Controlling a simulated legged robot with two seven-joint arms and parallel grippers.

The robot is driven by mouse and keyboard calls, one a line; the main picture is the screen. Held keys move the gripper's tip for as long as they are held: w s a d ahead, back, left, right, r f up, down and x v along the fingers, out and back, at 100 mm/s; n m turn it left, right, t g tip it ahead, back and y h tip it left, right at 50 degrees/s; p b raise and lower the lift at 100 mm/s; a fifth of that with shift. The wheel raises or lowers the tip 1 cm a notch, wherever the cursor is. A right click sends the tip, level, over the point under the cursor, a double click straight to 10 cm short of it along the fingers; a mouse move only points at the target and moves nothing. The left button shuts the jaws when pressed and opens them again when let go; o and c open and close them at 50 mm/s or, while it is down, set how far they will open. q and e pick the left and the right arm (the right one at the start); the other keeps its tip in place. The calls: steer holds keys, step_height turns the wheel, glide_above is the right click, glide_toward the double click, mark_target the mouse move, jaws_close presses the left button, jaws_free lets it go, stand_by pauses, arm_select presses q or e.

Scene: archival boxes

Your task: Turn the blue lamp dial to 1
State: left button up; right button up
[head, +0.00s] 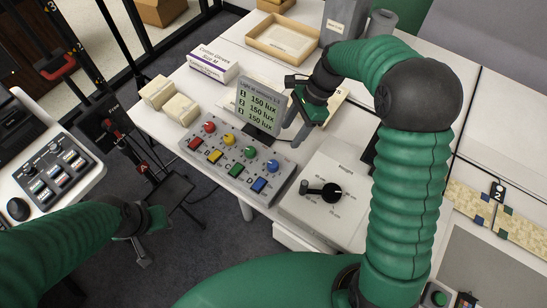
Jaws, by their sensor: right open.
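The blue lamp dial (272,166) is the rightmost of the coloured round dials on a grey control box (222,180) on the white table. A blue square button (259,185) sits in front of it. The dial's setting is too small to read. A small screen (258,105) behind the box shows lines reading 150 lux. My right gripper (296,126) is open and empty, behind and to the right of the blue dial, apart from it. My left gripper (150,228) is low at the left, away from the box; its fingers are unclear.
A white unit with a black knob (332,192) stands right of the control box. Beige blocks (180,109) and a glove box (213,64) lie behind at left. A shallow tray (283,42) is at the back. A second button panel (60,172) is at far left.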

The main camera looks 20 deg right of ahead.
glide_toward(273, 163)
steer(key=f, duration=0.1)
steer(key=b+x, duration=0.1)
steer(key=x, duration=0.6)
steer(key=shift+a+f, duration=0.15)
steer(key=shift+a, duration=0.05)
steer(key=shift+s+a+f, duration=0.1)
steer(key=shift+a+f, duration=0.05)
steer(key=shift+f, duration=0.05)
jaws_close()
